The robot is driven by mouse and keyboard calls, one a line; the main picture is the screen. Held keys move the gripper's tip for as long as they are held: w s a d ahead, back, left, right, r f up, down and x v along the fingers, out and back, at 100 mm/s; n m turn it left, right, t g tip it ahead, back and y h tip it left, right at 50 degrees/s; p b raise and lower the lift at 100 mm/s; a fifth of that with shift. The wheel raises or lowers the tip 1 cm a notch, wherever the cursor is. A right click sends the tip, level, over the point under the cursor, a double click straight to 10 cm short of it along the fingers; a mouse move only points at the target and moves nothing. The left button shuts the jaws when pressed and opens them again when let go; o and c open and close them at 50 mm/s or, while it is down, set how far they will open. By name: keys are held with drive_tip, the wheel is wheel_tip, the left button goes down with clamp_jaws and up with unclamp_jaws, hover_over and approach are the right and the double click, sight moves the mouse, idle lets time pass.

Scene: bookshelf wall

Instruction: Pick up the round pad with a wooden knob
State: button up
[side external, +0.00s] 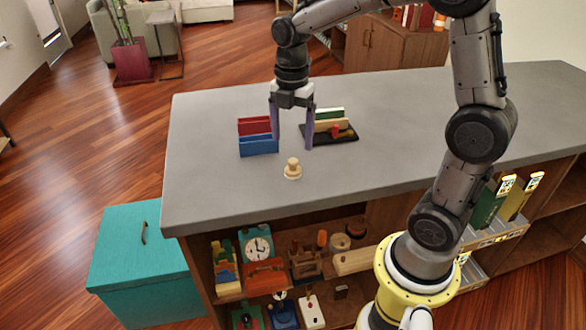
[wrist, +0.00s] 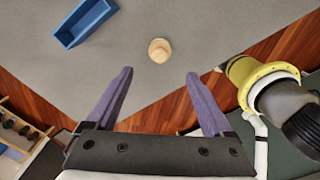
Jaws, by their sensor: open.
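The round pad with a wooden knob (side external: 292,170) is pale wood and stands upright on the grey counter top, near its front edge.
A blue open box (side external: 258,146) and a red one (side external: 254,125) stand left of my gripper. A dark tray (side external: 345,138) with coloured blocks is to its right. The grey counter (side external: 215,195) is bare around the pad. A teal chest (side external: 140,255) stands on the floor.

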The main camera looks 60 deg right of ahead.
sight(293, 160)
drive_tip(key=f, duration=0.8)
drive_tip(key=shift+w+d+f, duration=0.1)
drive_tip(key=shift+d+f, duration=0.05)
drive_tip(key=shift+d, duration=0.15)
drive_tip(key=shift+c, duration=0.2)
clamp_jaws()
